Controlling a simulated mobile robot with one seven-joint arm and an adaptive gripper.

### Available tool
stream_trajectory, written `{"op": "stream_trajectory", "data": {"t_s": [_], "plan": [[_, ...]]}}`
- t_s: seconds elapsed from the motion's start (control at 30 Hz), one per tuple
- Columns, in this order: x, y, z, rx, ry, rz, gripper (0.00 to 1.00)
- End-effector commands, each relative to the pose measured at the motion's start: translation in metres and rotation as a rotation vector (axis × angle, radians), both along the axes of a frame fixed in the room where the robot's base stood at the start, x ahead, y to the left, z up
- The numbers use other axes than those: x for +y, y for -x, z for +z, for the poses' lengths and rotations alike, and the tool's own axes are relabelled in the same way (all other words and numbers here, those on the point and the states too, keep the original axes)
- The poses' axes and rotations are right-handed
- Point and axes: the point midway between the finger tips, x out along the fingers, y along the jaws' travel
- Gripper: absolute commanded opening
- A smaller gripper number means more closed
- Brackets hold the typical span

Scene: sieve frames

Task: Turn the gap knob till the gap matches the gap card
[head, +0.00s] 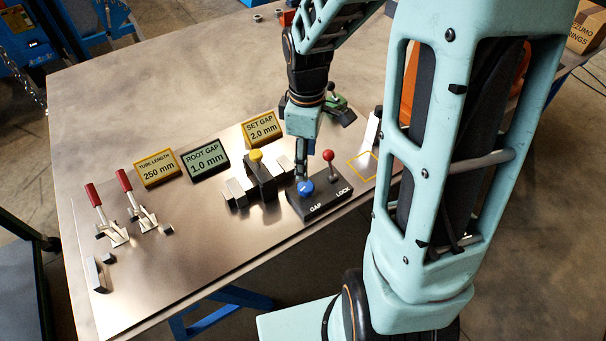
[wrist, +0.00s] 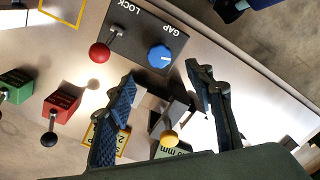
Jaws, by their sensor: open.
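The blue gap knob (head: 305,188) sits on the black box marked GAP and LOCK (head: 325,203); its white mark shows in the wrist view, where the knob (wrist: 160,56) lies just ahead of the fingertips, between their lines. My gripper (head: 302,172) points down close above the knob. In the wrist view my gripper (wrist: 160,75) is open, with nothing between its fingers. Whether a finger touches the knob I cannot tell. The yellow gap card (head: 262,129) reads SET GAP 2.0 mm. The green display (head: 206,161) reads ROOT GAP 1.0 mm.
A red-knobbed lock lever (head: 328,156) stands on the same box beside the knob. A yellow-topped clamp (head: 256,160) is left of it. A yellow card (head: 157,168) reads TUBE LENGTH 250 mm. Two red-handled clamps (head: 95,196) stand at left. The table's far left (head: 150,100) is clear.

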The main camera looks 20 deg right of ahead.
Motion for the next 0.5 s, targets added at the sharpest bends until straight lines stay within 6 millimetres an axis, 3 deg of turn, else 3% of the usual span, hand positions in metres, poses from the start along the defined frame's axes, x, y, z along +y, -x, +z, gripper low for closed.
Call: {"op": "stream_trajectory", "data": {"t_s": [0.3,0.5], "plan": [[0.000,0.001,-0.061,0.004,0.000,-0.001,0.49],[0.000,0.000,-0.087,0.001,0.002,-0.001,0.49]]}}
